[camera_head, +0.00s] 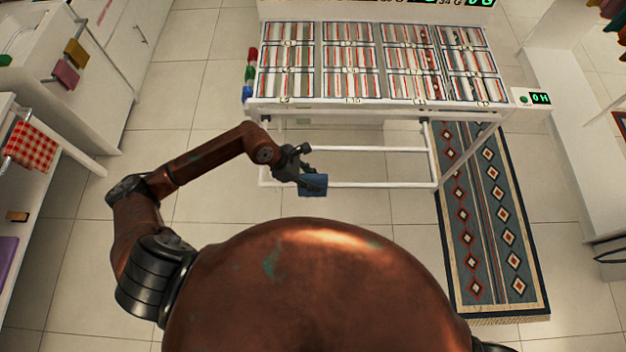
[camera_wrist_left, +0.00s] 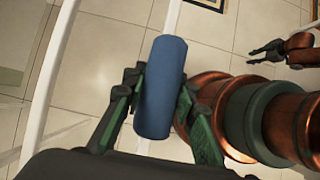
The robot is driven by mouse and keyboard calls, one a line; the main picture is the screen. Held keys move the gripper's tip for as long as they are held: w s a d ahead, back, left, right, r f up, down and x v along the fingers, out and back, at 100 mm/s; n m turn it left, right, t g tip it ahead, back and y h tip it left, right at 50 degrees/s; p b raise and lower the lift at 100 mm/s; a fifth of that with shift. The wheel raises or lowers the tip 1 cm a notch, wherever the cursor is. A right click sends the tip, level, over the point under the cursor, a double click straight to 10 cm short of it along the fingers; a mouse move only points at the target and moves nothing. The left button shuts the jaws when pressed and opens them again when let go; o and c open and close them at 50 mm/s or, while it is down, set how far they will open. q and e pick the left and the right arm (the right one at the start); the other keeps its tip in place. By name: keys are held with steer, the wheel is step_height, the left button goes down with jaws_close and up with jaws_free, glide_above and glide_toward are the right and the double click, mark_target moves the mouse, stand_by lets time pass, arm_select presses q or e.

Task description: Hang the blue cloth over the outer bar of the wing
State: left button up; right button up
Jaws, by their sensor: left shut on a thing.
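The blue cloth (camera_head: 313,186) is a small folded piece in my left gripper (camera_head: 303,172). In the left wrist view the cloth (camera_wrist_left: 160,90) sits between the two green-lined fingers, which are shut on it. The wing is a white frame at the front of the rack. Its outer bar (camera_head: 385,185) runs behind the cloth in the head view. In the left wrist view the bar (camera_wrist_left: 172,18) passes behind the cloth too; I cannot tell whether they touch. My right gripper (camera_wrist_left: 258,55) shows in the left wrist view, with its fingers apart and empty.
The wing's inner bar (camera_head: 375,149) lies farther back. A white rack top (camera_head: 375,103) with striped panels stands behind. A patterned rug (camera_head: 490,220) lies at the right. A shelf with a red checked cloth (camera_head: 30,147) is at the left. Tiled floor around my left arm is clear.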

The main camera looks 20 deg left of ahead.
arm_select(q)
steer(key=o, duration=1.2)
steer(key=shift+o, duration=0.2)
steer(key=v, duration=1.2)
steer(key=shift+r, duration=0.1)
